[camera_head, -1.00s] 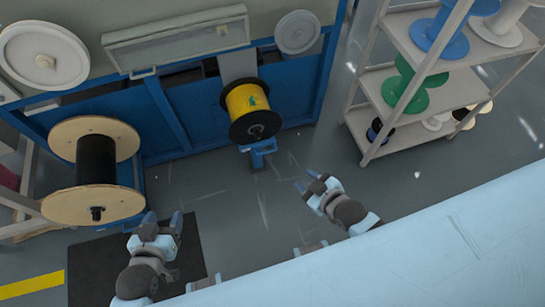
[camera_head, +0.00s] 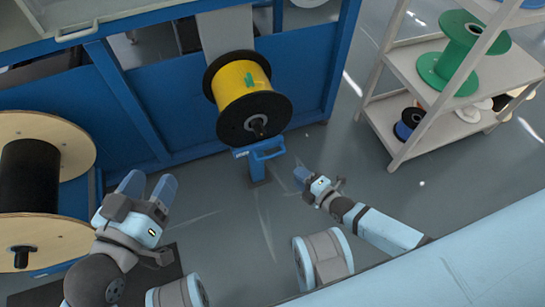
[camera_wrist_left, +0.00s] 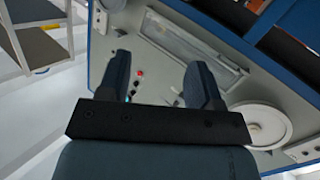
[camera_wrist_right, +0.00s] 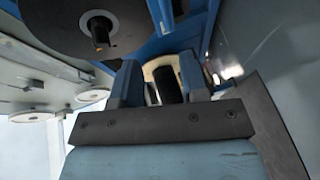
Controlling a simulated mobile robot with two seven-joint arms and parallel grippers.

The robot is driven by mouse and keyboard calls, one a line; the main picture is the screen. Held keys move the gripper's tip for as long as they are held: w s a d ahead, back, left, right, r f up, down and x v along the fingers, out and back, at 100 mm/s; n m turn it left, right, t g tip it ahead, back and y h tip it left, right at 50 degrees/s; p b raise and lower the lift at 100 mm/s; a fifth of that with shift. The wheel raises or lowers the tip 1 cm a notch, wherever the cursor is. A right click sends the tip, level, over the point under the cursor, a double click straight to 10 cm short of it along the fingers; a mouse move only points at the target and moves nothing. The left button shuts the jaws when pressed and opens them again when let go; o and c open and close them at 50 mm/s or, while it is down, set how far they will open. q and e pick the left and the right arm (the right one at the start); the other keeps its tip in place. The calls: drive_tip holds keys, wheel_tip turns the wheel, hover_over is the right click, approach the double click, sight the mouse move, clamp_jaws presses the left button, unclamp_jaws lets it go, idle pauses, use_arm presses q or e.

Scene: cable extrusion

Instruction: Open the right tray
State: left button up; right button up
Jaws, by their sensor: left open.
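I cannot tell for sure which part is the right tray. My left gripper (camera_head: 149,185) is open and empty, left of the bracket. In the left wrist view its fingers (camera_wrist_left: 160,82) point toward a panel with buttons and a framed window cover (camera_wrist_left: 190,50).
A wooden-flanged spool of black cable (camera_head: 28,185) stands at the left, close to my left gripper. A shelf rack (camera_head: 415,70) with green and blue spools stands at the right. Grey floor (camera_head: 235,225) between my grippers is clear.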

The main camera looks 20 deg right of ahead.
sight(271, 155)
drive_tip(key=b+x, duration=0.2)
drive_tip(key=x, duration=0.2)
drive_tip(key=b+x, duration=0.2)
drive_tip(key=x, duration=0.3)
drive_tip(key=f+b+x, duration=0.1)
drive_tip(key=b+x, duration=0.1)
drive_tip(key=x, duration=0.3)
drive_tip(key=shift+w+d, duration=0.1)
drive_tip(key=shift+w, duration=0.05)
use_arm(q)
drive_tip(key=w+m, duration=0.1)
drive_tip(key=w+a+m+t+h, duration=0.1)
drive_tip(key=w+m+t, duration=0.1)
drive_tip(key=m, duration=0.1)
drive_tip(key=shift+w+a+r, duration=0.1)
drive_tip(key=shift+a+r, duration=0.15)
drive_tip(key=shift+a, duration=0.05)
use_arm(e)
clamp_jaws()
